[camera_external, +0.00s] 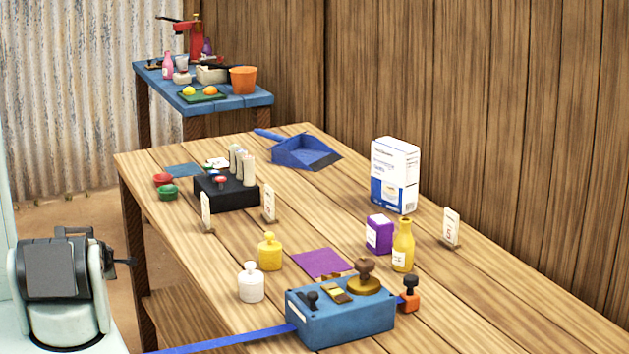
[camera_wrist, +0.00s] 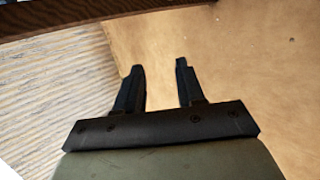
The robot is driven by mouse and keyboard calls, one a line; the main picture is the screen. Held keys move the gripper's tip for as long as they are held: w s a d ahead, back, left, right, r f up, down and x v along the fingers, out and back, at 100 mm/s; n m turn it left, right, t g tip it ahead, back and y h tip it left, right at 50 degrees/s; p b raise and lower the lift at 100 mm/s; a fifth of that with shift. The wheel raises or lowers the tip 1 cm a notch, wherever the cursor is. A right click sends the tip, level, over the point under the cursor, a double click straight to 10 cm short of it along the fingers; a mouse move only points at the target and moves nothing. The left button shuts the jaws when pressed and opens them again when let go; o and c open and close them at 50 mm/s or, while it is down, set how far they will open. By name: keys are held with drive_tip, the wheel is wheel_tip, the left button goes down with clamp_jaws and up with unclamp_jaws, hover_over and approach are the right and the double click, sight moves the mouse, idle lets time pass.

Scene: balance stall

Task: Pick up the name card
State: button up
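Three small upright white cards stand on the wooden table in the external view: a front left card (camera_external: 207,211), a card (camera_external: 268,203) near the black box, and a card (camera_external: 450,228) at the right. Each seems to sit in a small wooden foot. Their print is too small to read, and I cannot tell which is the name card. My gripper (camera_wrist: 160,72) is open and empty in the wrist view, its two dark fingers apart. It is off the table, left of it, with no card in the wrist view.
A black box (camera_external: 228,196) with pale cylinders stands behind the left cards. A blue box (camera_external: 340,318) with a stamp is at the front. Yellow bottles, a purple box (camera_external: 379,234), a white carton (camera_external: 395,175) and a blue dustpan (camera_external: 304,152) also stand about. The table's middle has free room.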

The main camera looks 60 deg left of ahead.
wheel_tip(320, 180, up, 4)
drive_tip(key=s+a, duration=0.2)
drive_tip(key=a, duration=0.1)
wheel_tip(320, 180, up, 40)
drive_tip(key=m+g+h, duration=0.3)
drive_tip(key=m+h, duration=0.6)
drive_tip(key=m, duration=0.8)
hover_over(205, 195)
drive_tip(key=shift+d+f, duration=0.1)
drive_tip(key=shift+f, duration=6.7)
drive_tip(key=shift+c, duration=0.4)
clamp_jaws()
